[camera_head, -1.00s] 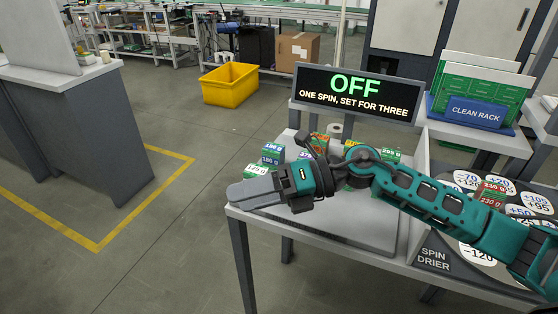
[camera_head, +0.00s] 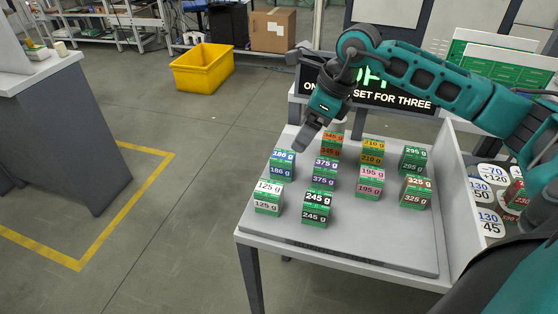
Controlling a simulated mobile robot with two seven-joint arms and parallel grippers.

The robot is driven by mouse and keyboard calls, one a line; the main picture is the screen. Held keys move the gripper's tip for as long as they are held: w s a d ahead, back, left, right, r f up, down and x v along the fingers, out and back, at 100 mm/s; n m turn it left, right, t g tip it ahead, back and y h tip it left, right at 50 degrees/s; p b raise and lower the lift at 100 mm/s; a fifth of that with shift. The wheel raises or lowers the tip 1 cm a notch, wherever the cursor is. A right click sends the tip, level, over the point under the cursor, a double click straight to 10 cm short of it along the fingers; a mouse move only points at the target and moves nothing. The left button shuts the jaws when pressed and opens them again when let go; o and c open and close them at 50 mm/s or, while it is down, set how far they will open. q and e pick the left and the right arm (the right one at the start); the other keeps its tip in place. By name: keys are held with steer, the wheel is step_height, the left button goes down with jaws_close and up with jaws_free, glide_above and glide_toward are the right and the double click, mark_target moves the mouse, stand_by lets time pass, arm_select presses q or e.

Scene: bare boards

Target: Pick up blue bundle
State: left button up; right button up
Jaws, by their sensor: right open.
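The blue bundle (camera_head: 281,165) is a small green block with blue bands marked 186 g. It stands at the left side of the grey tray (camera_head: 350,243) on the table, behind the white-banded bundle. My right gripper (camera_head: 307,135) hangs above the tray's back left, pointing down, just above and right of the blue bundle in the picture. It is open, seen from the side, and holds nothing. My left gripper is not in view.
Nearby stand the purple bundle (camera_head: 325,173), white bundle (camera_head: 268,197), orange bundle (camera_head: 331,144) and several others. The sign (camera_head: 385,93) stands behind, partly hidden by my arm. The tray's front is clear.

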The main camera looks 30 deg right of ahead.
mark_target(284, 155)
steer(key=x, duration=0.4)
steer(key=shift+a+f, duration=0.15)
steer(key=shift+f, duration=0.2)
steer(key=f, duration=0.1)
steer(key=w+a+f, duration=0.1)
steer(key=a+f, duration=0.1)
steer(key=shift+w+f, duration=0.25)
steer(key=shift+w, duration=0.1)
steer(key=shift+w+a+f, duration=0.15)
steer(key=shift+f, duration=0.35)
steer(key=shift+c, duration=0.4)
steer(key=c, duration=1.1)
steer(key=shift+r, duration=0.1)
steer(key=shift+c, duration=0.3)
steer(key=shift+r, duration=0.1)
